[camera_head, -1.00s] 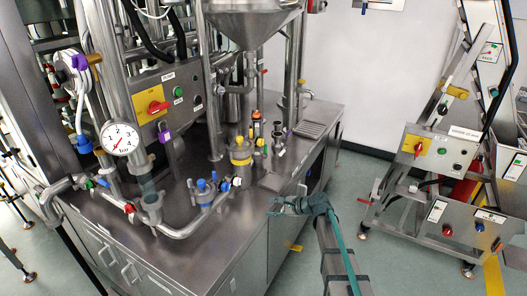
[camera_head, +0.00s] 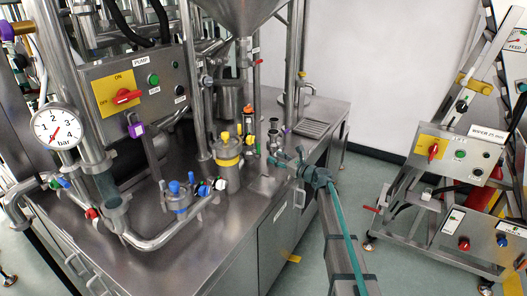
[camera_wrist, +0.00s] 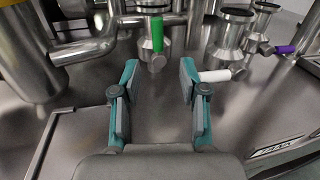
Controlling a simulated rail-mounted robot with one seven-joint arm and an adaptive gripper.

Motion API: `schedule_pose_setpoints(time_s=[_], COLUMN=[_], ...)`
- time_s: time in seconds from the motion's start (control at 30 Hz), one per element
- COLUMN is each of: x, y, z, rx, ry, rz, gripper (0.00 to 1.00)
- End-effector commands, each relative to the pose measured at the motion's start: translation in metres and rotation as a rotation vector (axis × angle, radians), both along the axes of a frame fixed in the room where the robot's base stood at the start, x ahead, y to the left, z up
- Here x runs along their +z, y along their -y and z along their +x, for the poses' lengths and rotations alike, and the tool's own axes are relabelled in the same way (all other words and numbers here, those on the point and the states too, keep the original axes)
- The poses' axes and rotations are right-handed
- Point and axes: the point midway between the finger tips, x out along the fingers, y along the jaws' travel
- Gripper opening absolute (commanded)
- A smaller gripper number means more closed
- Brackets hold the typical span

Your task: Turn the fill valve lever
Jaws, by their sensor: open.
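In the wrist view, several small valve handles show at the counter's back: a green handle (camera_wrist: 157,34) pointing up, a white handle (camera_wrist: 214,76) lying sideways, and a purple handle (camera_wrist: 285,48) at the right. No label shows which is the fill valve lever. My gripper (camera_wrist: 158,78) is open and empty, its teal and grey fingers spread low over the steel counter. The white handle's left end lies close by the right fingertip; I cannot tell if they touch. In the head view my gripper (camera_head: 289,160) is at the counter's right edge, in front of the small valves.
The steel counter (camera_head: 235,205) is bare in front of the valves. A yellow-topped canister (camera_head: 228,165) and a blue-knobbed valve (camera_head: 177,194) stand left of my gripper. Further left are a pressure gauge (camera_head: 59,129) and the pump panel (camera_head: 137,92). A wiper panel (camera_head: 460,152) stands right.

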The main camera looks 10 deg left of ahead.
Motion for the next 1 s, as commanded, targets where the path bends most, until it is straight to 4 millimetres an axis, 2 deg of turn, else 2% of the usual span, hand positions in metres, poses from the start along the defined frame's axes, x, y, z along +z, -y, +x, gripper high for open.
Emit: schedule_pose_setpoints(time_s=[0.27,0.73,1.0], x=[0.003,0.003,0.002], y=[-0.017,-0.077,-0.087], z=[0.014,0.059,0.065], rx=[-0.001,-0.001,-0.001], ry=[-0.004,-0.003,-0.003], rz=[0.009,0.007,0.007], gripper=[0.43,0.43,0.43])
